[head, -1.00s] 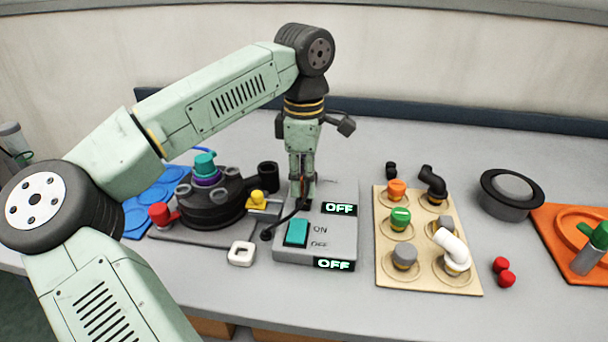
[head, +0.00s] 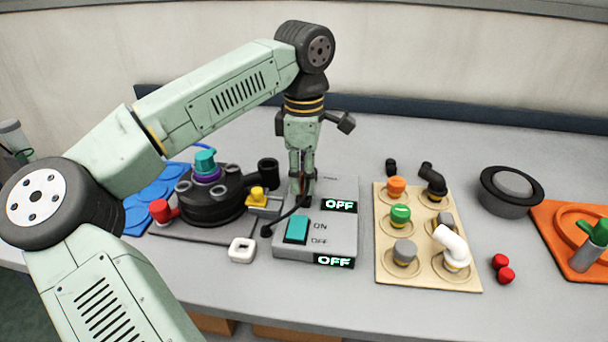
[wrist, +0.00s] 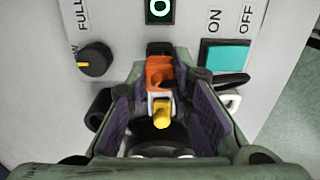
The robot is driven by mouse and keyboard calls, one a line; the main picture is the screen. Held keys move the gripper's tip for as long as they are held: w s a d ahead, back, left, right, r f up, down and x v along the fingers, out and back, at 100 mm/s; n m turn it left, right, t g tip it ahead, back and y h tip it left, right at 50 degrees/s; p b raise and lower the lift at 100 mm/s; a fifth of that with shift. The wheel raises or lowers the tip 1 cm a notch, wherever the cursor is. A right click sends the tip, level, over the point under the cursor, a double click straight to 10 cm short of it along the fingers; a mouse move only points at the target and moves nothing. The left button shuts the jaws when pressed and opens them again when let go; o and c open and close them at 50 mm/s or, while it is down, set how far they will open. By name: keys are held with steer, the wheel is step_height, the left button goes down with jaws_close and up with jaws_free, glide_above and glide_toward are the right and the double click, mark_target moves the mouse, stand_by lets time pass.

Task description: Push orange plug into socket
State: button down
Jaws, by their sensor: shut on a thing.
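The orange plug (wrist: 159,73) sits between the two purple-padded fingers of my gripper (wrist: 160,95) in the wrist view. My gripper is shut on it. In the head view my gripper (head: 302,188) points down over the back left part of the grey switch box (head: 345,235) and mostly hides the plug. In the wrist view a dark block (wrist: 160,47), possibly the socket, lies right beyond the plug's orange end. I cannot tell how far the plug is in. A black cable (head: 287,217) runs from the gripper area to the box's left side.
The box carries a teal switch (head: 297,230) and two OFF displays. A dark round device (head: 210,205) and a yellow knob (head: 258,194) stand close on the left. A beige board (head: 425,275) with several caps is on the right.

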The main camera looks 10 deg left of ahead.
steer(key=shift+f, duration=0.2)
steer(key=shift+f+b, duration=0.75)
steer(key=shift+f, duration=0.1)
steer(key=c, duration=1.3)
jaws_free()
steer(key=shift+c, duration=0.2)
steer(key=o, duration=0.5)
steer(key=shift+r, duration=0.2)
step_height(320, 180, up, 8)
steer(key=p, duration=0.6)
steer(key=shift+r+p, duration=0.2)
steer(key=shift+p, duration=0.1)
